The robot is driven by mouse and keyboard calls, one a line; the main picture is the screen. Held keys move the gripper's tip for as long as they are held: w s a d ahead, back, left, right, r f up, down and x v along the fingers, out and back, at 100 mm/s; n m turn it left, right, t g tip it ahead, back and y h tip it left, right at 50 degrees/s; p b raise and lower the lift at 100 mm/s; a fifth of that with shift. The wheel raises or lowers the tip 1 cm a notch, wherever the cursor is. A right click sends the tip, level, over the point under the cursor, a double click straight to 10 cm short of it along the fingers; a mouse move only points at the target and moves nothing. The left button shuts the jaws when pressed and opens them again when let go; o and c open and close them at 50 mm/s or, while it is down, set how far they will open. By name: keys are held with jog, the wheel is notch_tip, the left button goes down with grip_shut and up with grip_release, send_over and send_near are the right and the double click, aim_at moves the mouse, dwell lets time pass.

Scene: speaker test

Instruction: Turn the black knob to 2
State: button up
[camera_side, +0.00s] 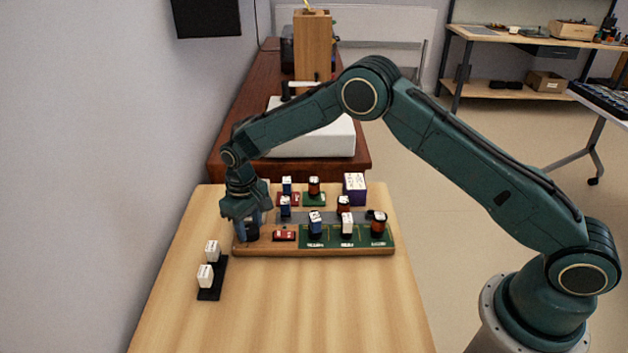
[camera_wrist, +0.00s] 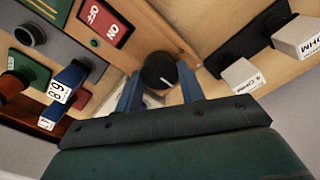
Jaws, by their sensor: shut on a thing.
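The black knob (camera_wrist: 158,70) is round and dark, with a white pointer line on its face, in the middle of the wrist view. My gripper (camera_wrist: 160,82) has a blue finger on each side of it and is shut on it. In the side view my gripper (camera_side: 246,229) points down at the left end of the wooden board (camera_side: 330,251), and it hides the knob there. I cannot make out any number marks around the knob.
A red ON/OFF switch (camera_wrist: 104,22) lies close to the knob. Several labelled blocks stand on the board's green panels (camera_side: 362,242). A black strip (camera_side: 219,273) with two white blocks lies left of the board. The table's front (camera_side: 300,310) is clear.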

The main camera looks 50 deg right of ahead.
aim_at(250, 229)
dwell(0.4)
jog(key=o, duration=0.7)
notch_tip(250, 229, up, 14)
dwell(0.5)
